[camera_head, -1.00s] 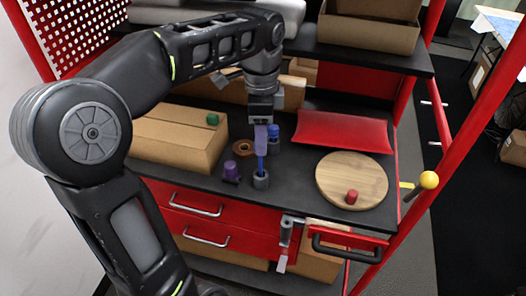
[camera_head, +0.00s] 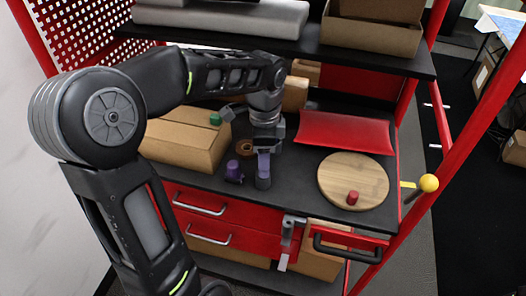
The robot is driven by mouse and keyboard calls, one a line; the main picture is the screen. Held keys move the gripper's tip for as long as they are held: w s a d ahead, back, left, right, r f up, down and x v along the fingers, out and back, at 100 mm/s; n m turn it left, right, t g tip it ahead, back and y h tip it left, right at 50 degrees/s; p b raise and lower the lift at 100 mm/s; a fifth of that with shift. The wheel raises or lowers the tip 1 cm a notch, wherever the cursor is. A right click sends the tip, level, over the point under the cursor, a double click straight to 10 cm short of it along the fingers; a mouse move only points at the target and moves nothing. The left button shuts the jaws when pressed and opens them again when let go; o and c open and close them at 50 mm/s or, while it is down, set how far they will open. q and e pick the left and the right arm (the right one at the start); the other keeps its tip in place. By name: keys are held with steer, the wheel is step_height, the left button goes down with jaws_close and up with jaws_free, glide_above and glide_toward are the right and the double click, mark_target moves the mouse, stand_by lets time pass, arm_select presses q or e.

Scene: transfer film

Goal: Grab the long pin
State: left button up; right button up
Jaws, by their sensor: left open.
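The long pin is a thin blue pin that stood upright in a small dark grey holder (camera_head: 263,181) on the black worktop. It is now hidden behind my left gripper. My left gripper (camera_head: 263,171) points straight down at the holder, its purple-grey fingers low over it where the pin stood. It is open; I cannot tell whether the fingers touch the pin. My right gripper is not in view.
A purple piece (camera_head: 233,172) stands close left of the holder, with a brown ring (camera_head: 245,147) behind. A cardboard box (camera_head: 185,145) with a green block (camera_head: 215,119) is left. A red cushion (camera_head: 345,132) and a round wooden board (camera_head: 352,172) with a red cylinder (camera_head: 353,198) are right.

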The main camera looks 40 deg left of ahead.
arm_select(q)
steer(key=shift+f, duration=0.1)
steer(key=shift+c, duration=0.4)
jaws_close()
stand_by(0.5)
